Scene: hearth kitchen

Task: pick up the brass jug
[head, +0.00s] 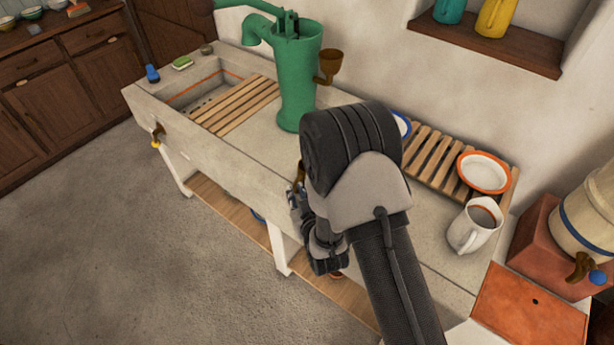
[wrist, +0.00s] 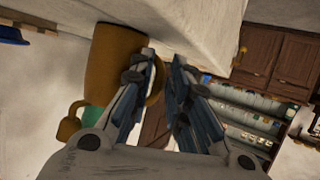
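The brass jug (wrist: 112,62) fills the upper left of the wrist view, on the pale stone counter. In the head view only a small brass-coloured piece (head: 300,174) shows beside my arm, and the rest is hidden. My gripper (wrist: 164,58) is at the jug's side, with its two blue-grey fingers a little apart. The left finger overlaps the jug's edge. A curved brass part, seemingly the handle (wrist: 156,86), shows between the fingers. I cannot tell whether either finger touches it. In the head view my gripper is mostly hidden by my arm.
A green pump (head: 297,85) stands on the counter behind my arm. A white jug (head: 474,228) and an orange-rimmed bowl (head: 484,173) are to the right, the bowl on a wooden rack. A slatted board (head: 236,105) lies by the sink at left. The floor in front is clear.

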